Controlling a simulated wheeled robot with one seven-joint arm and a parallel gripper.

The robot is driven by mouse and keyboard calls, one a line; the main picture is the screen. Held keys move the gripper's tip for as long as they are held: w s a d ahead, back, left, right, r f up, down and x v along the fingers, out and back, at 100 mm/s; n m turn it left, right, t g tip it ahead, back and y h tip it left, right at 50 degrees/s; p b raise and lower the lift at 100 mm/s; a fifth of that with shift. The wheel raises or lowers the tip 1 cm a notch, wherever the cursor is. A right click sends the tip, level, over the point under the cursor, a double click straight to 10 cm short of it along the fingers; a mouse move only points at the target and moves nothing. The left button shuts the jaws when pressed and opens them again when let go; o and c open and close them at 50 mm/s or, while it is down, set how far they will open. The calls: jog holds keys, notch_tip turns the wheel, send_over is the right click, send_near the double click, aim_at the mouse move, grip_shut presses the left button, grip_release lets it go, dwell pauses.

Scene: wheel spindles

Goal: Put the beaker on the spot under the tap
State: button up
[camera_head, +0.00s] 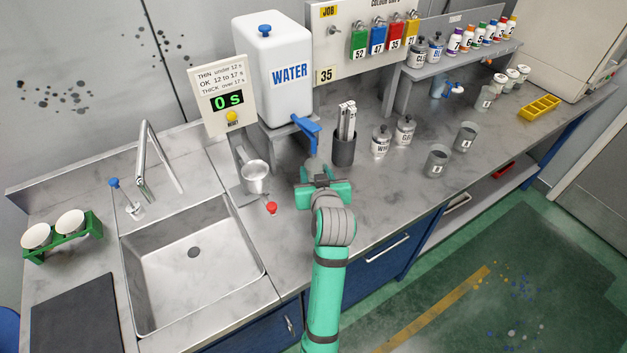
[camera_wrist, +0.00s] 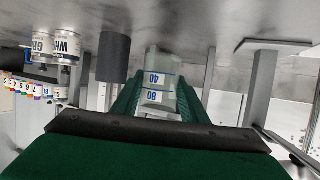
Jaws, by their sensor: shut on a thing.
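The beaker (camera_wrist: 160,72) is clear, with blue 40 and 80 marks, and sits between the two green fingers of my gripper (camera_wrist: 160,95) in the wrist view. In the head view my gripper (camera_head: 317,176) is in front of the water tank, near the counter's front part, and mostly hides the beaker. The blue tap (camera_head: 307,125) on the white water tank (camera_head: 275,75) is just behind and above my gripper. The spot under the tap is not clearly visible; my gripper and the beaker may cover it.
A metal cup (camera_head: 254,178) on a stand and a red stopper (camera_head: 271,208) are left of my gripper. A dark holder with rods (camera_head: 344,150) stands close on the right, then labelled tins (camera_head: 381,142). The sink (camera_head: 190,265) is at the left.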

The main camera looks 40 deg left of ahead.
jog(key=shift+w+a+f, duration=0.45)
jog(key=shift+a+f, duration=0.05)
jog(key=shift+f, duration=0.25)
jog(key=shift+w+f, duration=0.25)
jog(key=shift+f, duration=0.1)
jog(key=shift+s+a+f, duration=0.1)
jog(key=shift+a+f, duration=0.1)
jog(key=shift+f, duration=1.35)
jog(key=shift+a, duration=0.1)
jog(key=shift+f, duration=0.1)
jog(key=o, duration=1)
